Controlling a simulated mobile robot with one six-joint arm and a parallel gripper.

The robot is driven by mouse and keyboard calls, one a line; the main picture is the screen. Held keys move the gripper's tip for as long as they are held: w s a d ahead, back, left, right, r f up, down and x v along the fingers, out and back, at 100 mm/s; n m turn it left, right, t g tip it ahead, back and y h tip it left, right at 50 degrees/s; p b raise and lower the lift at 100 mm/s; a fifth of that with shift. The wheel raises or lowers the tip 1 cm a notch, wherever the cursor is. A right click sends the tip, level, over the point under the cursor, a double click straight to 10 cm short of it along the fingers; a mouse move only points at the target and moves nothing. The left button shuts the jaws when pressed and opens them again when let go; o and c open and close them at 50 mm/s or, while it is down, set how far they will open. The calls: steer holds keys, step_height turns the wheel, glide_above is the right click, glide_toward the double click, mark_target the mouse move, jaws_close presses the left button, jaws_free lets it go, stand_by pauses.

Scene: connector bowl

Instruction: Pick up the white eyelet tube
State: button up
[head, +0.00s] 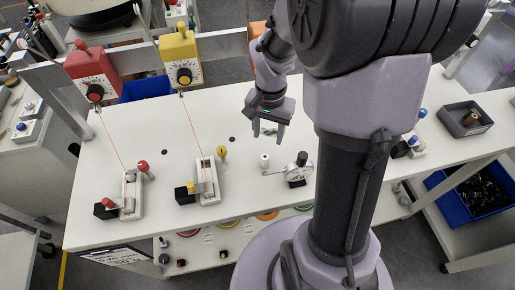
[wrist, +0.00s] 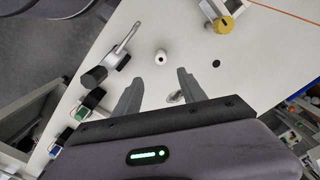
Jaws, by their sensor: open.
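The white eyelet tube (head: 264,161) is a small white cylinder standing on the white table (head: 240,220). In the wrist view the tube (wrist: 161,57) shows from above with a dark hole in its top. My gripper (head: 268,137) is open and empty, its fingers pointing down above the table, behind the tube in the head view. In the wrist view the tube lies beyond my fingertips (wrist: 158,80), roughly in line with the gap between them and touching neither.
A crank device (head: 298,170) stands close to the right of the tube; its handle reaches toward it. A fixture with a yellow knob (head: 208,180) and one with a red knob (head: 130,193) stand to the left.

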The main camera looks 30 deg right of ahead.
steer(key=b, duration=0.1)
glide_above(265, 156)
steer(key=f, duration=0.4)
steer(key=shift+w+d+f, duration=0.15)
steer(key=shift+d+f, duration=0.05)
steer(key=f+b, duration=0.1)
steer(key=f, duration=0.2)
steer(key=f+b, duration=0.1)
steer(key=f, duration=0.2)
steer(key=shift+s+a, duration=0.2)
steer(key=shift+r, duration=0.15)
jaws_close()
